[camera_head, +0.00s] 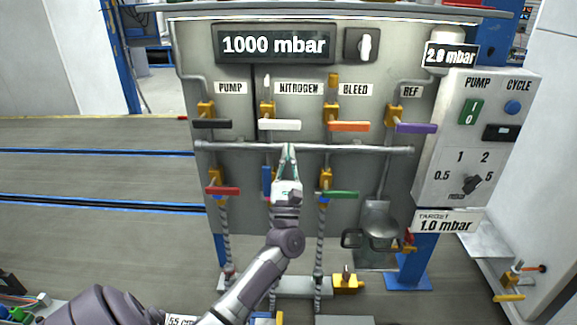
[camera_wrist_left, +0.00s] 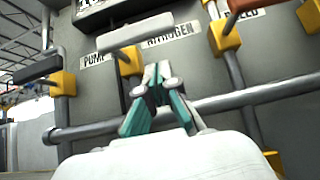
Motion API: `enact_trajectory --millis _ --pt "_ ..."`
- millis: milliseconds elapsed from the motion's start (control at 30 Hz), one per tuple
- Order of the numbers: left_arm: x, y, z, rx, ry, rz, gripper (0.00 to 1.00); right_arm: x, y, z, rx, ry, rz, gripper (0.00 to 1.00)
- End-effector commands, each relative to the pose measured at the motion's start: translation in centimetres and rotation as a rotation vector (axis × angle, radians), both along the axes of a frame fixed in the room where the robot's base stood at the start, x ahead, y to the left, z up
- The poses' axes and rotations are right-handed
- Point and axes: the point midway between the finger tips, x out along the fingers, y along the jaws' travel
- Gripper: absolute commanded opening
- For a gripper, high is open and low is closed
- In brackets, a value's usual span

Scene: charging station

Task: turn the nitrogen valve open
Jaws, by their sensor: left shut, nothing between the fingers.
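The nitrogen valve has a white handle (camera_head: 279,125) on a yellow body (camera_head: 267,109), under the NITROGEN label (camera_head: 298,88). The handle lies horizontal, pointing right. In the left wrist view the white handle (camera_wrist_left: 135,33) shows just beyond and above the fingers. My left gripper (camera_head: 289,148) is shut and empty, with its tips pointing up at the horizontal pipe, a little below the white handle and apart from it. In the left wrist view the gripper (camera_wrist_left: 158,72) shows its teal fingers together at the tips. My right gripper is not in view.
A grey horizontal pipe (camera_head: 355,149) crosses the panel below the upper valves. Black (camera_head: 212,124), orange (camera_head: 349,126) and purple (camera_head: 415,128) handles flank the white one. Red (camera_head: 223,191) and green (camera_head: 340,194) handles sit below. The display (camera_head: 275,45) reads 1000 mbar.

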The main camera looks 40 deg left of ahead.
Motion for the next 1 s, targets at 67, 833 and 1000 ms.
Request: enact_trajectory --millis 67,833,1000 --pt "0.0 -0.1 1.7 -0.001 0.002 -0.001 0.0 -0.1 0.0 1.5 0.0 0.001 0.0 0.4" --pt "0.0 -0.2 2.9 -0.015 -0.012 -0.001 0.0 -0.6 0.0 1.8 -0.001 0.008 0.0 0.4" --pt "0.1 -0.4 3.1 -0.061 -0.05 -0.001 0.0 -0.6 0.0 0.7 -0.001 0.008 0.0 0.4"
